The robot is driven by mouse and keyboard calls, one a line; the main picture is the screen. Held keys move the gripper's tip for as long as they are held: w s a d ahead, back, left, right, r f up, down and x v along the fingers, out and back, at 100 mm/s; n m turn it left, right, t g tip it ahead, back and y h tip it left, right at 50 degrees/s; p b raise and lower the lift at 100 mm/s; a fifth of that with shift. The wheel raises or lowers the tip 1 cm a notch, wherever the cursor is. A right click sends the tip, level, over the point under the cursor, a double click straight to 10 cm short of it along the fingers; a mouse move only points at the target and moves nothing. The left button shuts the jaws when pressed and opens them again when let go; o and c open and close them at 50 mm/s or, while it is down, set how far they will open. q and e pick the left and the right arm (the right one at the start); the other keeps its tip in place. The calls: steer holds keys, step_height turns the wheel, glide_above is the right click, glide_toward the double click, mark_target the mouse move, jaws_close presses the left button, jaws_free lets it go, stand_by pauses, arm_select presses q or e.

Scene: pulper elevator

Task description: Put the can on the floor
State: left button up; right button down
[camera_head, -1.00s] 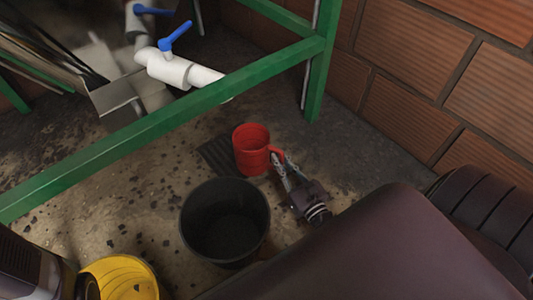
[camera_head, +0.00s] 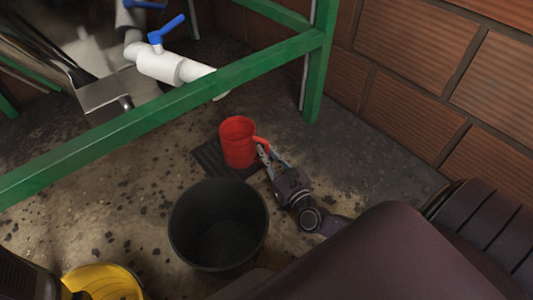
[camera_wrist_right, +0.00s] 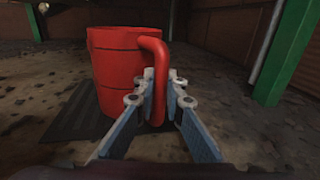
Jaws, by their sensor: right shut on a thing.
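The red can (camera_head: 237,142), shaped like a mug with a side handle, is upright over a dark grate on the floor. It also shows large in the right wrist view (camera_wrist_right: 118,70), its handle towards me. My right gripper (camera_head: 264,150) is shut on the handle, with a finger on each side of it in the wrist view (camera_wrist_right: 164,88). I cannot tell whether the can's base touches the floor. My left gripper is not in view.
A black bucket (camera_head: 218,225) stands close in front of the can. A dark grate (camera_head: 208,160) lies in the floor. A green frame (camera_head: 170,107) and white pipe (camera_head: 165,66) are behind. A brick wall (camera_head: 410,100) is at right. A yellow container (camera_head: 100,283) is at lower left.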

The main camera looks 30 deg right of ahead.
steer(key=c, duration=2)
jaws_free()
steer(key=shift+s+r, duration=0.1)
steer(key=shift+s, duration=0.25)
steer(key=s+p, duration=0.1)
steer(key=s, duration=0.2)
steer(key=s+p, duration=0.2)
steer(key=s, duration=0.2)
steer(key=s+p, duration=0.1)
steer(key=s, duration=0.2)
steer(key=shift+s+a+p, duration=0.25)
steer(key=shift+a+p, duration=0.1)
steer(key=shift+s, duration=0.45)
